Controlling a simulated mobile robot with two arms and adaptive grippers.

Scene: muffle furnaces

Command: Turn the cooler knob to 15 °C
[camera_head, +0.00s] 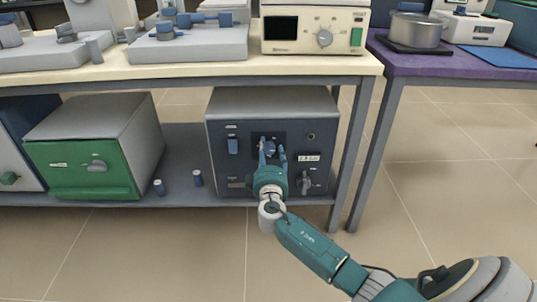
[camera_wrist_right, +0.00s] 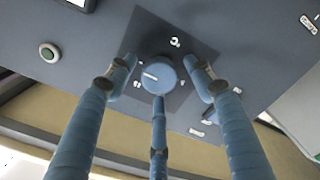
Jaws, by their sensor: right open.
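The cooler (camera_head: 270,103) is a grey box with a dark blue front on the low shelf. Its round blue knob (camera_wrist_right: 158,75) has a white pointer mark that points to the left in the right wrist view, and sits on a dark square plate with small white labels, too small to read surely. In the head view the knob is partly hidden by my right gripper (camera_head: 272,153). My right gripper (camera_wrist_right: 160,80) is open in front of the panel. Two fingers are spread on either side of the knob and one is below it; I cannot tell whether any touches. My left gripper is not in view.
The cooler front also has a blue switch (camera_head: 233,146), a small label (camera_head: 309,157) and a lower-right knob (camera_head: 304,184). A green-fronted box (camera_head: 80,168) and two small blue-grey pieces (camera_head: 197,178) are on the shelf to the left. The bench top (camera_head: 180,72) overhangs the cooler.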

